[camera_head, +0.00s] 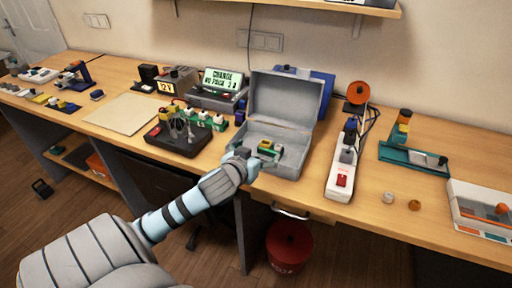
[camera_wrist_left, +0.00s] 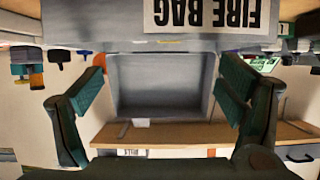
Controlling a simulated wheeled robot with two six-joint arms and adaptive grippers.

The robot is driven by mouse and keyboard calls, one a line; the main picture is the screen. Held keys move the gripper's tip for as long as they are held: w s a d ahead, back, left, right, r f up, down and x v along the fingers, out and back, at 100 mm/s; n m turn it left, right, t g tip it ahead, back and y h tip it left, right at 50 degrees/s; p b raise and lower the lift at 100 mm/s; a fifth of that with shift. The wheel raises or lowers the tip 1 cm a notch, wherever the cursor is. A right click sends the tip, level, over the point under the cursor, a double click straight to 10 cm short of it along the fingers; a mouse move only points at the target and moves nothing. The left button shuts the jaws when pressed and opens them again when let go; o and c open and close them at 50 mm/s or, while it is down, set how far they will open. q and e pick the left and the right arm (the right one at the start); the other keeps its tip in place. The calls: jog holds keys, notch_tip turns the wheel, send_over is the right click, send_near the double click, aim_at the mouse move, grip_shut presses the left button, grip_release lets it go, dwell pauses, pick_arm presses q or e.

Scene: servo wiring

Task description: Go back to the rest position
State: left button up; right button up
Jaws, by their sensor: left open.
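My left arm reaches in from the lower left. My left gripper (camera_head: 266,157) is at the front edge of the open grey case (camera_head: 290,160), in front of its contents. In the left wrist view the two dark green finger pads of my left gripper (camera_wrist_left: 165,88) stand wide apart with nothing between them. The grey case (camera_wrist_left: 90,18), with an upside-down FIRE BAG label (camera_wrist_left: 208,14), fills the top of that view. A small green and yellow item (camera_head: 267,146) lies in the case near my gripper. My right gripper is not in view.
A black charging board (camera_head: 170,140) with cables stands left of the case. A charger screen (camera_head: 222,79) is behind it. A white power strip (camera_head: 340,180) stands right of the case. A red bin (camera_head: 289,247) is under the bench. A beige mat (camera_head: 130,112) lies bare at left.

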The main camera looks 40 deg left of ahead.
pick_arm(q)
jog(key=shift+s+d+r, duration=0.1)
jog(key=shift+s, duration=0.2)
